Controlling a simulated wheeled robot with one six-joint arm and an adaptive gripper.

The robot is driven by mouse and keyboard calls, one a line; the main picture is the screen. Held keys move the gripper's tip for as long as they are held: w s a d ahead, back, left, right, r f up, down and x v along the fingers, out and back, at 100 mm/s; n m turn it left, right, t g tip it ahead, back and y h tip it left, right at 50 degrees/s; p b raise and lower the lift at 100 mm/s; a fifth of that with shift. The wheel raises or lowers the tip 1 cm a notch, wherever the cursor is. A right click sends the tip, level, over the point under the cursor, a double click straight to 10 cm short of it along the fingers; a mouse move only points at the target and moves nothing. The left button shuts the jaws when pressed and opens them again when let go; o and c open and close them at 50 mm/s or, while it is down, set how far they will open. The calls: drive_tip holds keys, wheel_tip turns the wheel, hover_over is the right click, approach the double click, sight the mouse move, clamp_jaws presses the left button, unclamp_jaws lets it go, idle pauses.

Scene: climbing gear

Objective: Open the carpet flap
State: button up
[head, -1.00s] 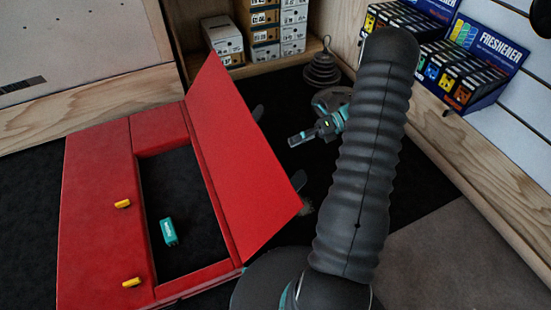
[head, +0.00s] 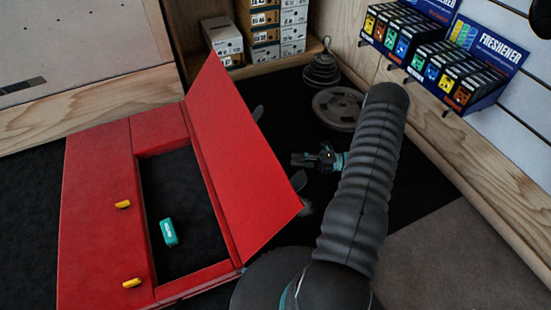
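A red padded mat (head: 95,235) lies on the dark floor at the left of the head view. Its red flap (head: 238,165) is raised at a slant on the right side, beside a rectangular opening with a dark bottom (head: 185,190). A small teal block (head: 168,232) sits in that opening. My gripper (head: 302,160) is to the right of the flap, apart from it in the picture. It is small, dark and partly hidden by my arm, so I cannot tell whether its fingers are open or shut.
Two yellow tabs (head: 123,204) are on the mat's left part. Weight plates (head: 338,108) lie behind my gripper. Freshener boxes (head: 460,75) hang on the right wall. Shoe boxes (head: 222,38) stand on the back shelf. Dark floor is clear right of my arm.

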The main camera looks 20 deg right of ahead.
sight(275, 159)
drive_tip(key=x, duration=0.8)
drive_tip(key=shift+a, duration=0.1)
clamp_jaws()
drive_tip(key=shift+p, duration=0.3)
